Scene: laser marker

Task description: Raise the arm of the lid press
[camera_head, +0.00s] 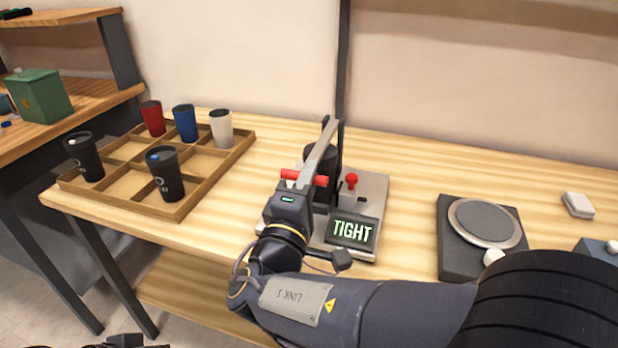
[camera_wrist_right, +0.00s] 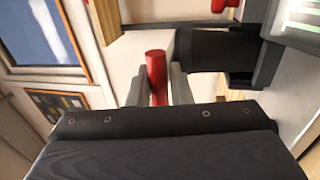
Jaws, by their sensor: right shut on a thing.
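The lid press stands on the table with a pale grey base plate (camera_head: 372,190). Its grey arm (camera_head: 318,150) slopes down from the rear post toward me and ends in a red crossbar handle (camera_head: 318,180). My right gripper (camera_head: 299,182) is shut on this handle. The right wrist view shows the red handle (camera_wrist_right: 156,72) between the two fingers. A dark cup (camera_head: 327,165) is under the arm, partly hidden by it. The press display (camera_head: 352,231) reads TIGHT. A dark part at the bottom left edge seems to be my left gripper (camera_head: 125,341), mostly cut off.
A red knob (camera_head: 351,179) rises beside the press arm. A wooden divided tray (camera_head: 128,185) with several cups stands at left. A dark scale-like device (camera_head: 462,262) with a round plate is at right. Small white blocks lie farther right. The wall is behind the table.

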